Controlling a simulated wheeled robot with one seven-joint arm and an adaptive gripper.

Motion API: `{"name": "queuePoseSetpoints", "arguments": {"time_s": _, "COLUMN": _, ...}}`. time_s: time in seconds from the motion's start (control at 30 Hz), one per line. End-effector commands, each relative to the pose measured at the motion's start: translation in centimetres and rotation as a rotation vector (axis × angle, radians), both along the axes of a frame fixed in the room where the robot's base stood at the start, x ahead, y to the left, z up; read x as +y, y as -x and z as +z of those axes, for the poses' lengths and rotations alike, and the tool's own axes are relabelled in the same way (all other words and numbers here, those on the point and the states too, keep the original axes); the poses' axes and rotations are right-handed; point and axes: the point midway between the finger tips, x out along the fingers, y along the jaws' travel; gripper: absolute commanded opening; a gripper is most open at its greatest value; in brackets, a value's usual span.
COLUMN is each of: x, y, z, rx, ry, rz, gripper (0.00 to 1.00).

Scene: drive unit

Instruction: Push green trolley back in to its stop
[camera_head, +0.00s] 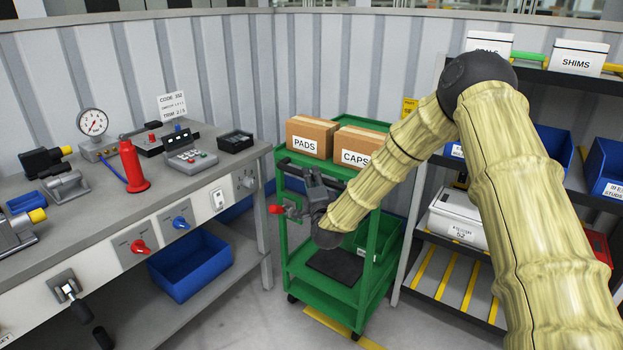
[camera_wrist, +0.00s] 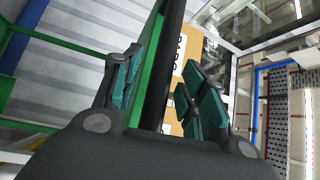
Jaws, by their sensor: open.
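The green trolley (camera_head: 318,290) stands upright between the workbench and the shelf rack. It carries two cardboard boxes, PADS (camera_head: 310,137) and CAPS (camera_head: 355,147), on its top. A dark handle bar (camera_head: 322,170) runs along its near upper side. My gripper (camera_head: 311,180) is at this handle side, in front of the trolley. In the wrist view my gripper (camera_wrist: 162,68) is open, and the dark bar (camera_wrist: 158,80) lies between its teal-padded fingers. I cannot tell whether the fingers touch it. A red-tipped lever (camera_head: 276,209) sits left of my gripper. The stop cannot be made out.
The workbench (camera_head: 262,151) with gauges and a blue bin (camera_head: 190,264) stands at the left. A shelf rack (camera_head: 455,246) with bins and boxes stands close at the right. A yellow floor strip (camera_head: 340,329) lies by the trolley's wheels. The corrugated wall (camera_head: 330,60) is behind.

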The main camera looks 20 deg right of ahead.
Motion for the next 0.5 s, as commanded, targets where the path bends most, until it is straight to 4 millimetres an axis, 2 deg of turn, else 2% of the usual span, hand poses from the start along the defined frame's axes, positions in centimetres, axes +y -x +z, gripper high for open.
{"name": "queuePoseSetpoints", "arguments": {"time_s": 0.2, "x": -0.1, "y": -1.27, "z": 0.21, "rx": 0.0, "ry": 0.001, "rz": 0.001, "gripper": 0.42}}
{"name": "queuePoseSetpoints", "arguments": {"time_s": 0.5, "x": -0.12, "y": -1.37, "z": 0.22, "rx": 0.0, "ry": 0.0, "rz": 0.001, "gripper": 0.41}}
